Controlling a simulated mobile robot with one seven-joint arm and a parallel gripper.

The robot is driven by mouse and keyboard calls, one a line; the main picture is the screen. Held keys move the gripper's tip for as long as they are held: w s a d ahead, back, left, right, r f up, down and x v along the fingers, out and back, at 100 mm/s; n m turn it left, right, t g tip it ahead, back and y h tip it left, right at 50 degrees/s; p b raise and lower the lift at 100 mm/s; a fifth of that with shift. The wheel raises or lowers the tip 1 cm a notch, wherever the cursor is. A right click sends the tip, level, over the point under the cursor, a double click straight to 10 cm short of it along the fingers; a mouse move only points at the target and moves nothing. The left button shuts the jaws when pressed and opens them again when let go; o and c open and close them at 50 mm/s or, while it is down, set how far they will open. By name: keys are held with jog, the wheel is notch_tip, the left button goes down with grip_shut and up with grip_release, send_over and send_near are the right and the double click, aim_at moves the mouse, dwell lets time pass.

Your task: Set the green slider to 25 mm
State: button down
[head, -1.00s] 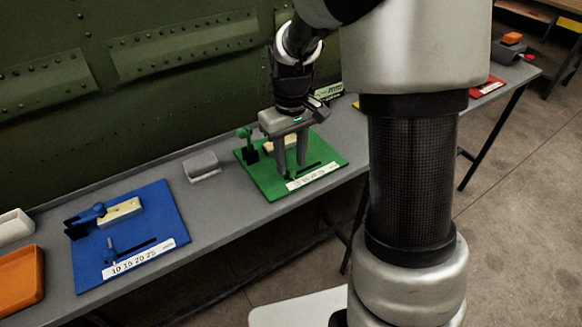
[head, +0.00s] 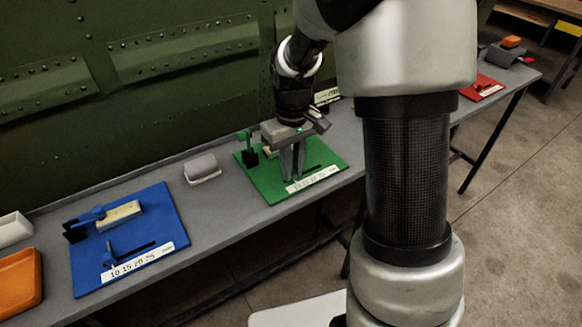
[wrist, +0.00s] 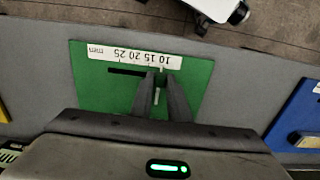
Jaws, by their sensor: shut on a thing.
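The green board (head: 262,182) lies on the grey bench, with a white scale strip (head: 318,178) along its front edge. In the wrist view the green board (wrist: 95,95) shows its scale (wrist: 125,54) upside down, marked 10 to 25 mm. A dark slot (wrist: 122,71) runs beside the scale toward the 25 end. My gripper (head: 291,177) points down over the slot. Its fingers, also in the wrist view (wrist: 156,76), are shut on the green slider near the low-number end. The fingers mostly hide the slider, so its exact reading cannot be told.
A green clamp-like fixture (head: 246,142) stands at the board's back left. A grey block (head: 201,168) lies left of the board. A blue board (head: 160,205) with its own scale and an orange tray (head: 20,282) are further left. A red board (head: 482,87) is far right.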

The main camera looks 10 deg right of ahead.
aim_at(316, 168)
jog(key=d, duration=0.2)
jog(key=w+d, duration=0.1)
jog(key=d, duration=0.1)
jog(key=w+d+p, duration=0.1)
jog(key=d, duration=0.2)
jog(key=shift+w, duration=0.15)
jog(key=c, duration=1.7)
grip_release()
jog(key=shift+d, duration=0.15)
jog(key=shift+r, duration=0.15)
notch_tip(316, 168, up, 17)
jog(key=p, duration=0.3)
jog(key=shift+r, duration=0.1)
